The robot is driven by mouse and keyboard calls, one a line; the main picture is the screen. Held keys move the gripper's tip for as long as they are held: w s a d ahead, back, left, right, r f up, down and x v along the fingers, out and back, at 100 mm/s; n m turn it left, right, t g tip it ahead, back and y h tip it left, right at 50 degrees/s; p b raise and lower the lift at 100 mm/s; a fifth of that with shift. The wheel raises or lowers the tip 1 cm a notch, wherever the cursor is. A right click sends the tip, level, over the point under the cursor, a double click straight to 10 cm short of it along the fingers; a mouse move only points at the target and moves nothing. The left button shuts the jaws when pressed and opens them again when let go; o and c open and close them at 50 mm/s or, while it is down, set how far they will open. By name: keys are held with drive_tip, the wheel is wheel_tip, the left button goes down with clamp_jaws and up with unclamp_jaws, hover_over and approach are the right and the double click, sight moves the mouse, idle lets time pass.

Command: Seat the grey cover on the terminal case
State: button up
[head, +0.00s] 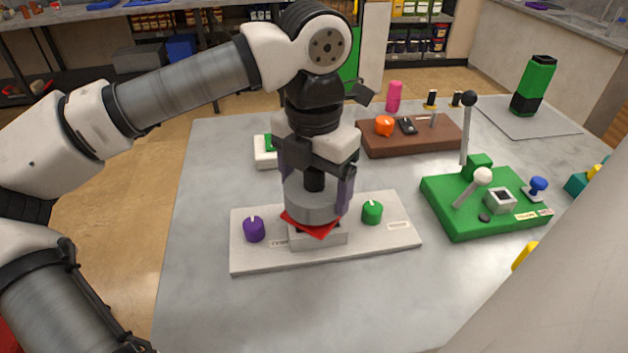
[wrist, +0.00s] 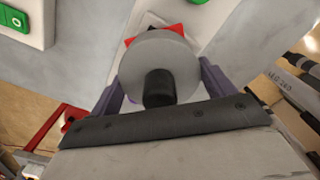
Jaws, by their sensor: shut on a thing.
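The grey cover (head: 311,206) is a round grey disc with a black knob (head: 314,178) on top. My gripper (head: 316,196) points down with its purple fingers shut on the cover's sides. In the wrist view the cover (wrist: 150,60) sits between the fingers, its knob towards the camera. The light grey terminal case (head: 318,239) stands on a pale base plate (head: 265,261), directly below the cover. A red piece (head: 321,231) with pointed corners shows between cover and case, turned relative to the case. Whether the cover touches it is hard to tell; the case's top is mostly hidden.
A purple knob (head: 254,229) and a green knob (head: 372,212) flank the case on the plate. A green board (head: 450,225) with levers stands to the right. A brown board (head: 400,143) lies behind. The table's front is clear.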

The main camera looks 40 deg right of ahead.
drive_tip(key=shift+f+b, duration=0.75)
drive_tip(key=shift+b, duration=0.1)
idle(0.7)
idle(0.3)
drive_tip(key=o, duration=0.9)
drive_tip(key=shift+o, duration=0.2)
drive_tip(key=shift+r, duration=0.15)
drive_tip(key=shift+r+p, duration=3.1)
drive_tip(key=shift+r, duration=1.3)
drive_tip(key=shift+f, duration=0.1)
